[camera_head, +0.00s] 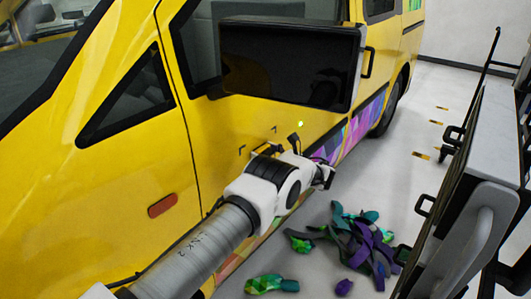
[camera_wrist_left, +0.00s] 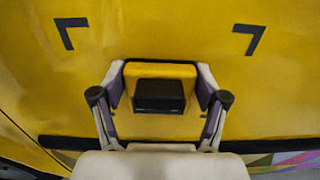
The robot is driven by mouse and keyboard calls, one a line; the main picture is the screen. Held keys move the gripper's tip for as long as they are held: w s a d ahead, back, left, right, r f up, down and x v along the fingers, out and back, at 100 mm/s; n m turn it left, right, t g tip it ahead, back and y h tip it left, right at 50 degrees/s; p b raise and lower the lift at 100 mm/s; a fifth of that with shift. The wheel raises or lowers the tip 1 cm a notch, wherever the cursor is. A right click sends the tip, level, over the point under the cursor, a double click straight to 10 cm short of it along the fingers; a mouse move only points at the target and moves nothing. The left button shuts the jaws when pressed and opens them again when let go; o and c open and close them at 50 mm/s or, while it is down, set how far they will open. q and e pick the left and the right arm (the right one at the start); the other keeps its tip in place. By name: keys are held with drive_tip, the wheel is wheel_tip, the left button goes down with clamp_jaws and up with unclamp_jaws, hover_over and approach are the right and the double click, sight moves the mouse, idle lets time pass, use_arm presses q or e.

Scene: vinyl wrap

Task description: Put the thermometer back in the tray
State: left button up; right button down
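The thermometer, a yellow body with a black block on it (camera_wrist_left: 158,95), sits between the fingers of my left gripper (camera_wrist_left: 160,88) in the left wrist view. The finger pads appear to press on its two sides. In the head view my left gripper (camera_head: 280,148) is close to the yellow van door, and a bit of the yellow and black thermometer (camera_head: 266,149) shows there, mostly hidden by the wrist. I cannot make out a tray in either view. My right gripper is not in view.
The yellow van (camera_head: 120,180) fills the left, with black corner marks on its door and a small bright green spot. A dark panel (camera_head: 290,62) stands above the gripper. Colourful wrap scraps (camera_head: 362,245) lie on the floor. A grey cart-like unit (camera_head: 490,135) stands at right.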

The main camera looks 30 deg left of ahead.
sight(271, 154)
use_arm(q)
drive_tip(key=c, duration=0.3)
drive_tip(key=o, duration=0.6)
drive_tip(key=shift+r, duration=0.1)
drive_tip(key=c, duration=0.8)
drive_tip(key=shift+c, duration=0.2)
drive_tip(key=shift+d, duration=0.7)
drive_tip(key=shift+s+d+b, duration=0.2)
drive_tip(key=shift+d+b, duration=0.25)
drive_tip(key=shift+d, duration=1.25)
drive_tip(key=shift+s+d+b, duration=0.15)
drive_tip(key=shift+d+b, duration=0.25)
drive_tip(key=shift+d, duration=1.25)
